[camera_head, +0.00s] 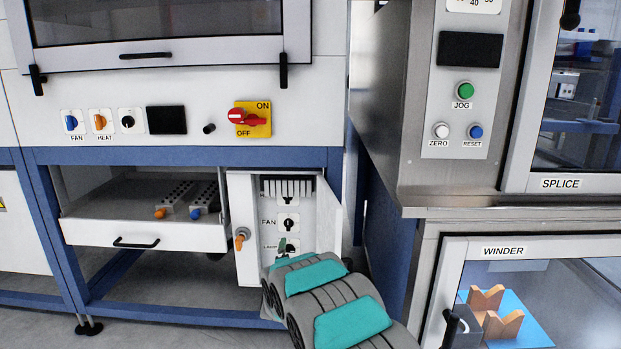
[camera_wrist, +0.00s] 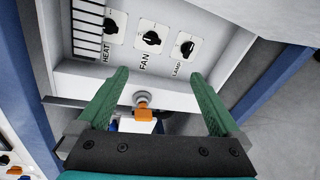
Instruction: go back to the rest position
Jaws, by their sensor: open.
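My gripper (camera_wrist: 160,103) shows in the wrist view with its two green fingers apart and nothing between them. It is in front of an open cabinet with a white panel (camera_wrist: 207,75) that carries three black rotary knobs, HEAT (camera_wrist: 111,26), FAN (camera_wrist: 151,38) and LAMP (camera_wrist: 187,48). In the head view my arm reaches from the bottom to the lower part of this cabinet, hiding some of it. The FAN knob (camera_head: 288,223) is visible there. An orange-handled knob (camera_wrist: 143,108) shows beyond the fingers in the wrist view; I cannot tell whether either finger touches anything.
An open cabinet door (camera_head: 329,219) stands right of the panel. An open drawer (camera_head: 135,236) at left holds two perforated blocks. A red OFF/ON switch (camera_head: 246,118) is above. At right are the SPLICE and WINDER (camera_head: 503,251) cabinets. Grey floor shows below.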

